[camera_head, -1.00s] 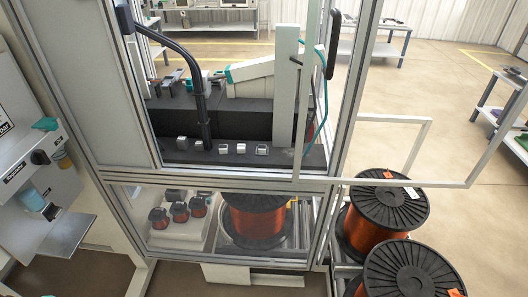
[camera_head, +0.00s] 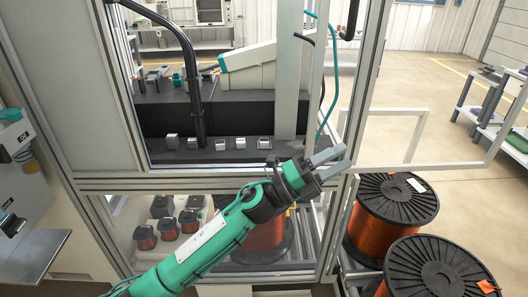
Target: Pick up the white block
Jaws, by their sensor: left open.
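Several small pale grey-white blocks stand in a row on the dark ledge inside the framed cabinet in the head view. One (camera_head: 220,144) is near the middle of the row, and another (camera_head: 264,143) is at its right end. I cannot tell which one is the white block. My left gripper (camera_head: 334,160) is open and empty, at the end of the green arm reaching up from the lower left. It appears in front of the cabinet's right post, to the right of the row and apart from the blocks. My right gripper is out of view.
The cabinet frame has metal posts and a crossbar (camera_head: 130,183) below the ledge. A black curved tube (camera_head: 194,80) comes down to the ledge. Large copper wire spools (camera_head: 395,205) stand at the right. An open door frame (camera_head: 417,135) juts out to the right.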

